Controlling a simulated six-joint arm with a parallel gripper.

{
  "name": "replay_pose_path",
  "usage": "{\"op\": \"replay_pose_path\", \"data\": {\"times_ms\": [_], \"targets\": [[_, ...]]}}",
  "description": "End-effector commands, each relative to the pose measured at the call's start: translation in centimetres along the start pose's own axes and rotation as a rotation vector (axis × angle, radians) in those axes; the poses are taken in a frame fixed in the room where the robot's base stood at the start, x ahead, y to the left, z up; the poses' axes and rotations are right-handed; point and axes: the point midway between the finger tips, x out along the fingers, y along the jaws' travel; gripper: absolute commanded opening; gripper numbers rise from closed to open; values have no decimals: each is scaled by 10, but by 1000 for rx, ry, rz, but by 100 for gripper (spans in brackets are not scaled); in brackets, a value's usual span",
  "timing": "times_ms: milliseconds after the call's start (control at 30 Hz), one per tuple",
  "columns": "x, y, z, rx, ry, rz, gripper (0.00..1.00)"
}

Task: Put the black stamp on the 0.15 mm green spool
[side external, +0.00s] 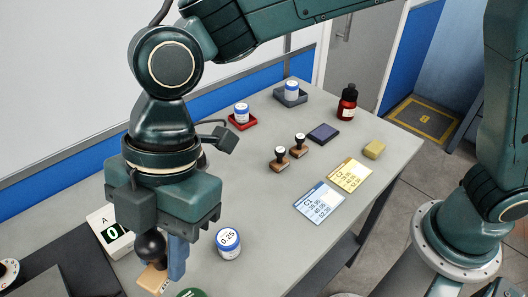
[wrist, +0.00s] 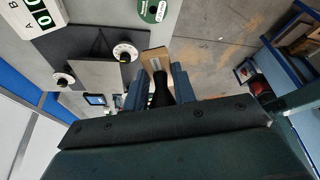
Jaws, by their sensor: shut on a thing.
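My gripper (side external: 166,264) is shut on a black stamp (side external: 151,246), which has a round black handle and a pale wooden base. The stamp is off the bench, low over its near left part. In the wrist view the stamp's wooden base (wrist: 155,60) shows beyond the blue fingers. A green-topped spool (side external: 190,293) is cut off by the bottom edge of the side view, just right of and nearer than the stamp. It also shows at the top of the wrist view (wrist: 152,10), apart from the stamp. Its size marking is too small to read.
A blue-ringed spool marked 0.25 (side external: 229,243) stands right of my gripper. A white display unit (side external: 108,232) is at left. Two more stamps (side external: 279,158) (side external: 299,146), a dark pad (side external: 323,132) and price cards (side external: 319,203) lie farther back.

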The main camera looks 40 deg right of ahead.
Motion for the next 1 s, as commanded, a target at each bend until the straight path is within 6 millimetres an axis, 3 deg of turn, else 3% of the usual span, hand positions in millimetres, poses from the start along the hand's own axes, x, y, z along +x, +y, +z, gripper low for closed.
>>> {"op": "replay_pose_path", "data": {"times_ms": [300, 500, 1000], "targets": [[57, 0, 24, 2, -2, -3, 4], [82, 0, 34, 0, 0, -1, 4], [102, 0, 42, 1, -1, -2, 4]]}}
